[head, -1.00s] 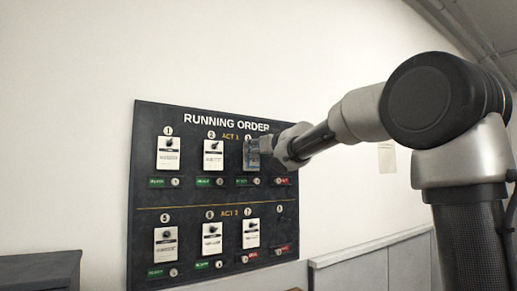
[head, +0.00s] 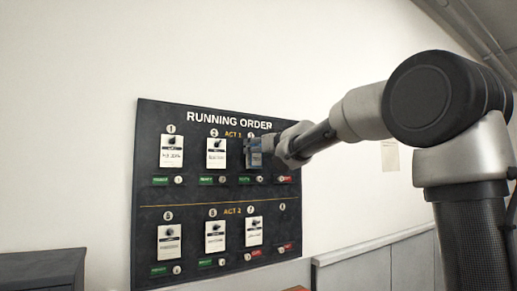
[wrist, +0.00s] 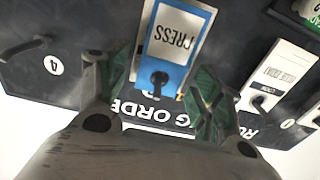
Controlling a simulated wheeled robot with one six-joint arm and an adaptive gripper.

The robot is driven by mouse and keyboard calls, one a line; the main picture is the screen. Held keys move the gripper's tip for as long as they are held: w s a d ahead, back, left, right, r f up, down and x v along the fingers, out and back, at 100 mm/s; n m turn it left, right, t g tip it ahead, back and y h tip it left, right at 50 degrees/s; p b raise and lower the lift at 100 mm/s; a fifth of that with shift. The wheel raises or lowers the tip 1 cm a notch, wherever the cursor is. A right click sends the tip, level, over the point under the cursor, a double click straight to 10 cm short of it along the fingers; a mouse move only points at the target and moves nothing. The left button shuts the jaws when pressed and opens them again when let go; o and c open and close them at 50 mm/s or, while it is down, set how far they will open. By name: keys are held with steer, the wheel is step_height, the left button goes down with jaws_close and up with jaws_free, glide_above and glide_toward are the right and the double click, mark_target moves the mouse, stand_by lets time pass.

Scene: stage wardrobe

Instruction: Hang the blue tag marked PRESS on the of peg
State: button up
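The blue tag marked PRESS (wrist: 181,38) is upside down in the wrist view, with a white label face and a blue border. A dark peg end shows at its hole, so it appears to hang on peg 3 over a white card (wrist: 143,62). My gripper (wrist: 164,66) has its fingers apart on both sides of the tag; a sliver of white card shows between the tag and the left finger. Contact at the right finger is unclear. In the head view the tag (head: 255,158) is a small blue patch beside my gripper (head: 267,147).
The dark RUNNING ORDER board (head: 190,197) carries two rows of numbered pegs, most with white cards. Bare peg 4 (wrist: 22,48) is close to the left finger in the wrist view. A neighbouring white card (wrist: 278,75) is at the right. A grey cabinet (head: 42,268) stands at the lower left.

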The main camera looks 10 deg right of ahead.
steer(key=shift+s, duration=0.15)
steer(key=v, duration=1.2)
steer(key=s+d+f+m+g+h, duration=0.1)
steer(key=s+d+f+g+h, duration=0.25)
steer(key=d+f, duration=0.45)
steer(key=s+d+f+m+g+h, duration=0.1)
steer(key=s+d+f+g+h, duration=0.3)
steer(key=f, duration=0.8)
steer(key=s+f+g, duration=0.1)
steer(key=s+f, duration=0.4)
steer(key=s, duration=0.3)
steer(key=s+f+m+g+y, duration=0.1)
steer(key=s+f+g, duration=0.1)
steer(key=s+f, duration=0.4)
steer(key=s+f+g+y, duration=0.1)
steer(key=s+f, duration=0.4)
steer(key=s, duration=0.7)
steer(key=shift+a+f+m+g, duration=0.2)
steer(key=shift+f+m+g, duration=0.15)
steer(key=shift+g, duration=0.4)
